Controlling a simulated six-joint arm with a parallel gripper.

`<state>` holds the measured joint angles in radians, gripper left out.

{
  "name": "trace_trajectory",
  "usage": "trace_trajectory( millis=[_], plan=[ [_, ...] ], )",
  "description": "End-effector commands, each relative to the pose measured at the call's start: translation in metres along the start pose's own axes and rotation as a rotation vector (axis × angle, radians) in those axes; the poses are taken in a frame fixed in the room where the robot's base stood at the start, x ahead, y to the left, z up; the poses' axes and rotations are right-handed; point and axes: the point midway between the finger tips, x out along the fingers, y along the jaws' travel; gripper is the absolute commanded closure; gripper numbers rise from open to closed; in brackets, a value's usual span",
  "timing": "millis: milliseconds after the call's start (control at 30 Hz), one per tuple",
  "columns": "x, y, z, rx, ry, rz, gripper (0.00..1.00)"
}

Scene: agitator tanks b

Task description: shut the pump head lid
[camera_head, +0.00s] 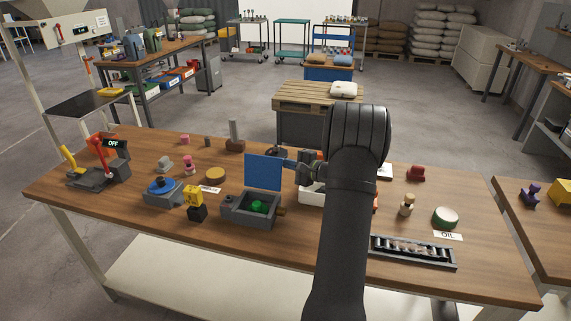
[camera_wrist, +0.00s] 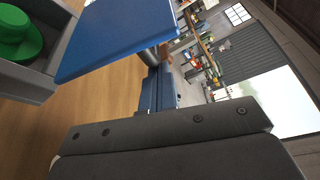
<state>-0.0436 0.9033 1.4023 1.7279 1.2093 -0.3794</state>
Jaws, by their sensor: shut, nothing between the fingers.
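The pump head is a grey open-topped box (camera_head: 237,214) near the front middle of the table, with a round green part (camera_head: 259,207) inside. Its flat blue lid (camera_head: 263,172) stands up at the back edge, so the box is open. In the wrist view the lid (camera_wrist: 115,38) crosses the top, with the green part (camera_wrist: 20,38) in the box at upper left. My gripper (camera_head: 287,164) is shut and empty, just right of the lid at about its height. Its blue fingers show in the wrist view (camera_wrist: 154,85); I cannot tell whether they touch the lid.
A yellow-and-black piece (camera_head: 194,203) and a blue-topped grey unit (camera_head: 163,192) stand left of the box. A white box (camera_head: 312,194) stands to its right, partly hidden by my arm. A dark tray (camera_head: 413,252) lies at front right. The table in front of the pump head is clear.

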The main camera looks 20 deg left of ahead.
Motion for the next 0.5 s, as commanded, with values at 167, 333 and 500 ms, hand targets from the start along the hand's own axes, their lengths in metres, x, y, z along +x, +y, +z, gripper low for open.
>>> trace_trajectory(
  millis=[167,333,500],
  plan=[
    [-0.002,-0.002,0.004,-0.043,0.000,-0.017,1.00],
    [-0.004,-0.004,0.012,-0.127,-0.001,-0.048,1.00],
    [-0.009,-0.006,0.026,-0.265,-0.001,-0.099,1.00]
  ],
)
